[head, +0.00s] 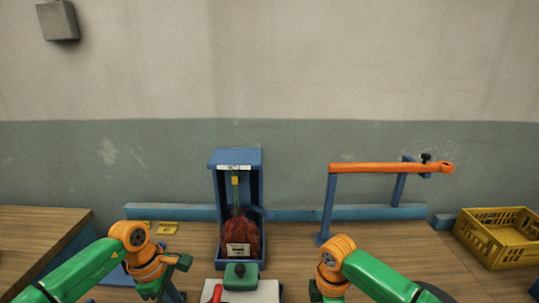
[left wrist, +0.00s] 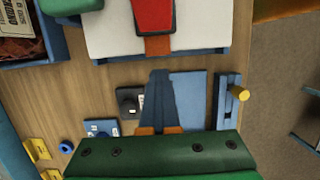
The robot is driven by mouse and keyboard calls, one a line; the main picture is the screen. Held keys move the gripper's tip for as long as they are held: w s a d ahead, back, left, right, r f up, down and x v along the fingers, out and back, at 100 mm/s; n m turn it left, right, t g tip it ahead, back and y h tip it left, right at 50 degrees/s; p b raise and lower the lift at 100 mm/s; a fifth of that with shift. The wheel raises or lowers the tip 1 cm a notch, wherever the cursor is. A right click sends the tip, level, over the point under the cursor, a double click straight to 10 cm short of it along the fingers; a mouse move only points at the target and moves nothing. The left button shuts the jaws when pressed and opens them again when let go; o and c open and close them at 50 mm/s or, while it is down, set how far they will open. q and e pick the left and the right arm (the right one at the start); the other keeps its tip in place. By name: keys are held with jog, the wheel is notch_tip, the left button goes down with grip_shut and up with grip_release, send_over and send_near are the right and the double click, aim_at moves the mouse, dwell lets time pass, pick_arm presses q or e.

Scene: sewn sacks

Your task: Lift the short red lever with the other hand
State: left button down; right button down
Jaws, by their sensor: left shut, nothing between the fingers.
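The short red lever (head: 217,293) shows at the bottom edge of the head view, beside a white-topped unit (head: 262,291). In the left wrist view the red lever (left wrist: 153,17) lies over the white top, with a brown-orange piece at its near end. My left gripper (head: 173,296) is left of the lever in the head view. In the left wrist view its blue fingers (left wrist: 158,74) are together and empty, pointing toward the lever but apart from it. My right gripper's green body (head: 315,292) only just shows at the bottom; its fingers are hidden.
A red-brown sack (head: 240,233) with a white label stands in a blue frame (head: 218,185). A green block (head: 241,276) is in front of it. An orange bar (head: 385,168) on blue posts is at right, and a yellow crate (head: 497,233) at far right.

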pick_arm(q)
jog(key=shift+f, duration=0.25)
jog(key=shift+d+f, duration=0.2)
jog(key=shift+f, duration=0.45)
jog(key=shift+c, duration=1.6)
grip_release()
jog(key=shift+r, duration=0.15)
